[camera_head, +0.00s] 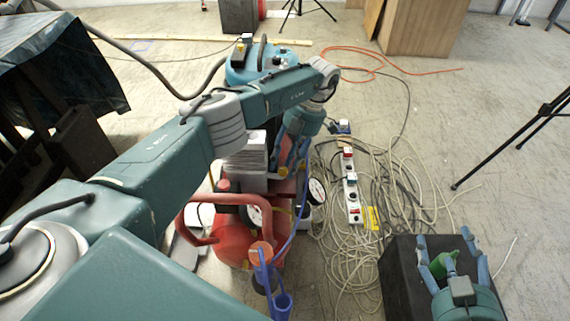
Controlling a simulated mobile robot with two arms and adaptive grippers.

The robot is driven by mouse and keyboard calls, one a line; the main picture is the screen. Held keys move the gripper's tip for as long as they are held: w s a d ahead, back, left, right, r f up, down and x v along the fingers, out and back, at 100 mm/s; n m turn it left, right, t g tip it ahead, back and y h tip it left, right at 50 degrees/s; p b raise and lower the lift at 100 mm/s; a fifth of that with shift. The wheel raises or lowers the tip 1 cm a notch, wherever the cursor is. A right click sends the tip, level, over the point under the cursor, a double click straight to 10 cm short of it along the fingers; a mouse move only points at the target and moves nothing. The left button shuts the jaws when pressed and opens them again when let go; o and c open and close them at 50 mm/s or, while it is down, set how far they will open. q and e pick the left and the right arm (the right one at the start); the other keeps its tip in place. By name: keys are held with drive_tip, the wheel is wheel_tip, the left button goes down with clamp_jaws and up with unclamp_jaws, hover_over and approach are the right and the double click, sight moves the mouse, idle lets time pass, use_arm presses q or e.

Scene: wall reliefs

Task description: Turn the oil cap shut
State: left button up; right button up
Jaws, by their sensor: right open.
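I cannot single out the oil cap for certain; a small yellow part (283,172) shows beside the block. My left gripper (291,158) points down at the compressor's far right side. Its fingers are partly hidden, and I cannot tell whether they touch anything. My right gripper (445,250) is open at the bottom right, over a black box (399,275). A green piece (441,263) shows between its fingers; I cannot tell whether they touch it.
A white power strip (351,188) and tangled pale cables (398,190) lie right of the compressor. A blue machine (258,62) stands behind my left arm. A tripod (518,135) stands at right, a covered table (60,60) at left. Floor at the upper right is mostly clear.

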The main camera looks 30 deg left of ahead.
use_arm(q)
drive_tip(key=v, duration=0.7)
